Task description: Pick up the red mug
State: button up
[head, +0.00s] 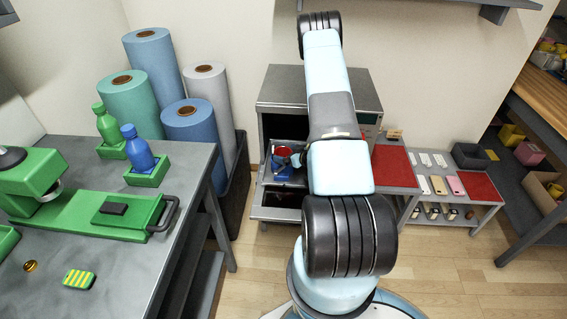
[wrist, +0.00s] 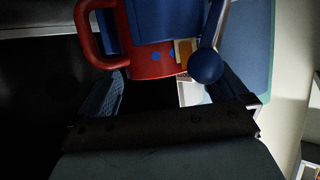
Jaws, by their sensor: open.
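The red mug (wrist: 150,62) is at the top of the wrist view, with its handle on the left. A blue press (wrist: 165,18) covers its upper part in that view, and a round blue knob (wrist: 206,67) is at its right. My gripper (wrist: 166,78) is open, with one finger on each side below the mug; I cannot tell whether either touches it. In the head view the mug (head: 283,152) shows small, in the blue press (head: 283,172) on the grey cabinet's shelf. My gripper is not clearly visible there, and my arm hides the area to the right.
The grey cabinet (head: 300,88) overhangs the press. A low table (head: 452,187) with phone-like cases and red mats stands to its right. A workbench (head: 120,265) with a green machine (head: 90,215) and bottles is at left, beside several upright rolls (head: 133,105).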

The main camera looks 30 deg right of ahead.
jog(key=shift+x, duration=0.75)
jog(key=c, duration=1.5)
jog(key=shift+c, duration=0.4)
jog(key=shift+r, duration=0.1)
